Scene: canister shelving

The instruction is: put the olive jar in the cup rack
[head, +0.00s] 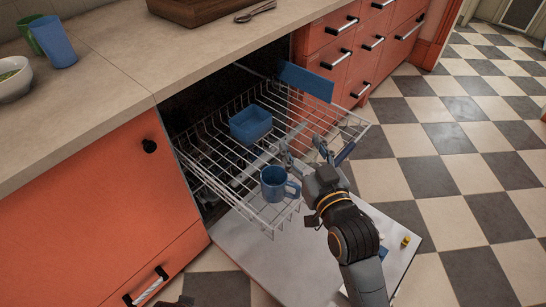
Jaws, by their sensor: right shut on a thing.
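No olive jar can be made out in the head view. The only rack in view is a white wire rack (205,172), pulled out over an open dishwasher door. A blue mug (273,184) stands at its front, and a blue square container (250,124) sits farther back. My right gripper (305,160) is at the rack's front edge, just right of the mug and apart from it. It appears shut on the rack's front wires; the exact contact is hard to see. My left gripper is not clearly visible.
The dishwasher door (270,262) lies open below the rack, with a small yellow item (405,241) on it. A blue board (306,81) stands at the rack's back right. The counter (120,65) holds a blue cup (54,41), a green cup and a white bowl (13,79).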

